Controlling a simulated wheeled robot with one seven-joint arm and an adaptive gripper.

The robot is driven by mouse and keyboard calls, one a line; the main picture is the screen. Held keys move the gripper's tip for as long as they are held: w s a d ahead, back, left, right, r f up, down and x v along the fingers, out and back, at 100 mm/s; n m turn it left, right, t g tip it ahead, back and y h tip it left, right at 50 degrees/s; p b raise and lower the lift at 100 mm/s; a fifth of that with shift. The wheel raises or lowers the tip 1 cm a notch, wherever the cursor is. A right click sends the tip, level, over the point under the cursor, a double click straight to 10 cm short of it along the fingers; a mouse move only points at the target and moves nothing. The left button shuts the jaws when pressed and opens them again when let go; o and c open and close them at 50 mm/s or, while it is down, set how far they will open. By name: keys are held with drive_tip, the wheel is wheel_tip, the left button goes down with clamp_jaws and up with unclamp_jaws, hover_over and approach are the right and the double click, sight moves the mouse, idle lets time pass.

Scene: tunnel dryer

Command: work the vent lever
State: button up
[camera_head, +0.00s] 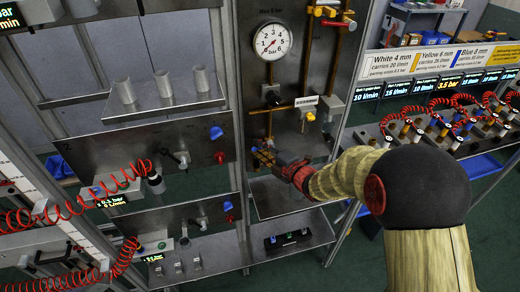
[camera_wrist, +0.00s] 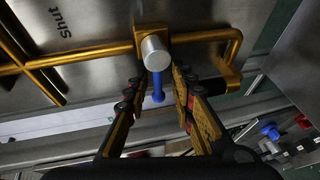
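The vent lever (camera_wrist: 158,88) is blue and, in the wrist view, hangs down from a silver round hub (camera_wrist: 155,53) on a brass valve body. My gripper (camera_wrist: 160,94) is open, with one finger to the left and one to the right of the lever. I see gaps between the lever and both fingers; it is not gripped. In the head view my gripper (camera_head: 266,156) is at the lower part of the central metal panel, and the lever is too small and covered to make out there.
Brass pipes (camera_wrist: 90,56) run along the panel beside the valve, and the word "Shut" is printed at the upper left. A pressure gauge (camera_head: 272,41) sits higher on the panel. A shelf (camera_head: 276,198) lies below. Red coiled hoses (camera_head: 66,204) hang at the left.

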drive_tip(key=v, duration=1.2)
idle(0.3)
drive_tip(key=d+r+m+t+h, duration=0.1)
drive_tip(key=d+r+m+h, duration=0.55)
drive_tip(key=d, duration=0.25)
drive_tip(key=s+d+r+m+g+h, duration=0.2)
drive_tip(key=s+d+r+m+h, duration=0.15)
drive_tip(key=s+d+m, duration=0.4)
drive_tip(key=s+a+m+g, duration=0.2)
drive_tip(key=s+m, duration=0.3)
drive_tip(key=s, duration=0.6)
drive_tip(key=s+a+m+g, duration=0.2)
drive_tip(key=s+m, duration=0.4)
drive_tip(key=s, duration=0.4)
drive_tip(key=shift+s+f+g, duration=0.35)
drive_tip(key=shift+s+g, duration=0.05)
drive_tip(key=shift+g, duration=0.5)
